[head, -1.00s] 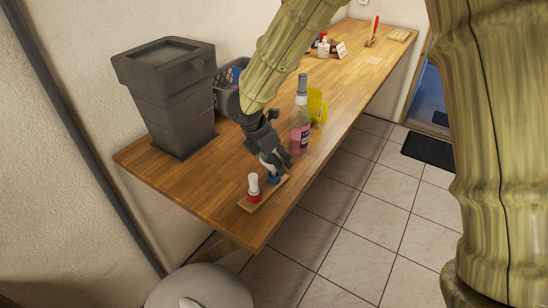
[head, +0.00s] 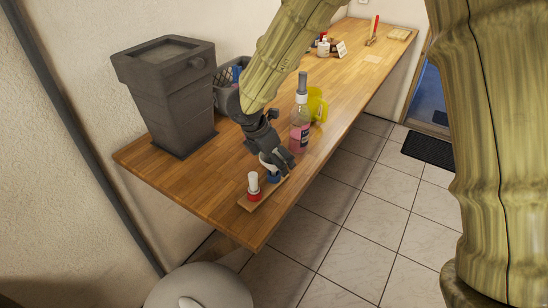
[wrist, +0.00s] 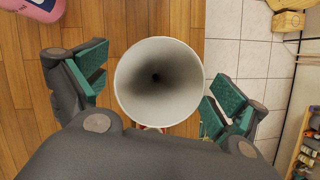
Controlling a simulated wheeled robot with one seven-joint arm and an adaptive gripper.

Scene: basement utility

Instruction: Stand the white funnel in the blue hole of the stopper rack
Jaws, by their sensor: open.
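The white funnel (wrist: 158,82) shows in the wrist view with its wide round mouth facing the camera. It lies between the spread fingers of my gripper (wrist: 158,95), with gaps on both sides. In the head view my gripper (head: 277,165) is low over the blue hole (head: 273,178) of the stopper rack (head: 247,206) and largely hides the funnel. The funnel's lower end is hidden, so its seating in the hole cannot be seen directly. A white piece (head: 253,182) stands upright in the red hole (head: 254,196) beside it.
A pink spray bottle (head: 300,135) stands close behind my gripper, with a yellow object (head: 317,104) beyond it. A dark grey bin (head: 175,105) and a basket (head: 222,95) stand to the left. The rack lies near the table's front edge; bare wood (head: 195,180) lies left of it.

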